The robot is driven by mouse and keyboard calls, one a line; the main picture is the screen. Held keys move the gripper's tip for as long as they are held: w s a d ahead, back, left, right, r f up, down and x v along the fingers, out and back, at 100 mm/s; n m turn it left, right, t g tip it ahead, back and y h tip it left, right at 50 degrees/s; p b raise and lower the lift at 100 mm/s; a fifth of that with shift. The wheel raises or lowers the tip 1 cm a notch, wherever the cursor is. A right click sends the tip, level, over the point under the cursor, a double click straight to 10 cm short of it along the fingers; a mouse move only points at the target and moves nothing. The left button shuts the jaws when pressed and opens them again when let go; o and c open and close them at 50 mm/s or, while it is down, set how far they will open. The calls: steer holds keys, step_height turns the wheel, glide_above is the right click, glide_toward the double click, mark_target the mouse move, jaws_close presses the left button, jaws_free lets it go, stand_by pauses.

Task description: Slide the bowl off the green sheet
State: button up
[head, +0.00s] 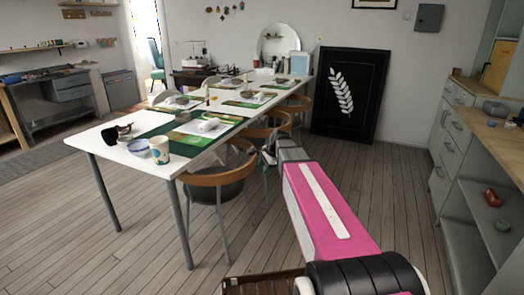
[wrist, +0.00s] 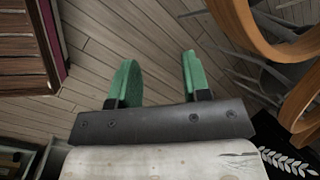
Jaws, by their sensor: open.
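The long white table (head: 110,146) carries several green sheets; the nearest green sheet (head: 152,129) lies near its front end. A blue-and-white bowl (head: 138,147) stands near the front edge, apparently on bare white tabletop beside the sheet. A small grey bowl-like thing (head: 182,100) sits farther back, too small to make out surely. My gripper (wrist: 160,62) has green fingers spread apart with nothing between them, over wooden floor. In the head view, it is mostly hidden behind my arm, to the right of the table beside the chairs.
A patterned cup (head: 159,150) stands right of the blue-and-white bowl, and a black object (head: 115,133) lies behind it. A white object (head: 208,125) lies on the green area. Chairs (head: 217,180) line the table's right side. Floor is open before the table.

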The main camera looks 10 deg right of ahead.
steer(key=s+d+f+n+g+h, duration=0.1)
steer(key=s+f+n+h, duration=0.1)
steer(key=s+f+n, duration=0.4)
steer(key=s+d+f+n+g+h, duration=0.1)
steer(key=s+f+n, duration=0.5)
steer(key=s, duration=1)
steer(key=shift+s+d+n+g+h, duration=0.3)
steer(key=shift+s+n+h, duration=0.15)
steer(key=shift+n, duration=0.45)
steer(key=shift+d, duration=0.1)
